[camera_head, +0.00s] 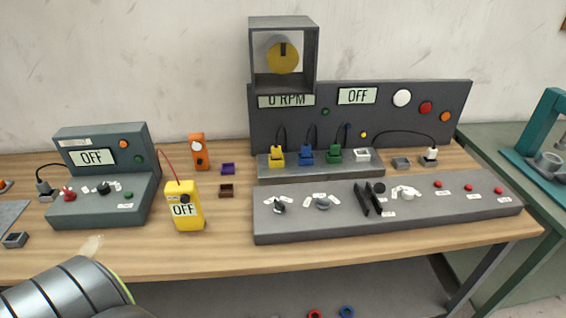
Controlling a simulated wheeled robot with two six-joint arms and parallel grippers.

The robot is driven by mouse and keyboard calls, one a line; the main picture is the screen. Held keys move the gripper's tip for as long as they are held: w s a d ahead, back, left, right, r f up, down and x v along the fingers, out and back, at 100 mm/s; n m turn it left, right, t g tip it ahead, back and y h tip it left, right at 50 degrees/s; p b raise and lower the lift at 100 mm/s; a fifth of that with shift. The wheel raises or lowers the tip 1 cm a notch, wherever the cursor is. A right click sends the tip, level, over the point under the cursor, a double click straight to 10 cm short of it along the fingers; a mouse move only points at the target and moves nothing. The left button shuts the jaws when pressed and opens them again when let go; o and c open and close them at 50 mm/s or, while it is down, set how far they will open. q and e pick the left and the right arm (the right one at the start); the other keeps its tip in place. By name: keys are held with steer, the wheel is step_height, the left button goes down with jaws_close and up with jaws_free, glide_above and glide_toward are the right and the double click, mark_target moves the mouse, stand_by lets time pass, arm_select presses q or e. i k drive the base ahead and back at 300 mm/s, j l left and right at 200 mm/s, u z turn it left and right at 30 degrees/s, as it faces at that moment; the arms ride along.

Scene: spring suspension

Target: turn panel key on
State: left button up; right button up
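The wide grey control panel (310,224) stands on the wooden table, with an OFF display (357,96) on its upright back. Its sloped front carries a dark rotary switch (279,206), a grey rotary switch (323,203), black levers (368,199) and a white rotary switch (404,192). Which control is the key is too small to tell. A smaller grey-green box (95,210) at left has a red control, a black knob and a display reading OFF. My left arm enters at the bottom left, but neither gripper's fingers show.
A yellow meter (185,212) reading OFF and an orange device (197,151) stand between box and panel. A purple block (228,169) and brown block (226,190) lie nearby. A grey housing (284,60) with a yellow disc rises behind. The table's front strip is mostly clear.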

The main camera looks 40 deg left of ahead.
mark_target(279, 208)
steer(key=u, duration=1.15)
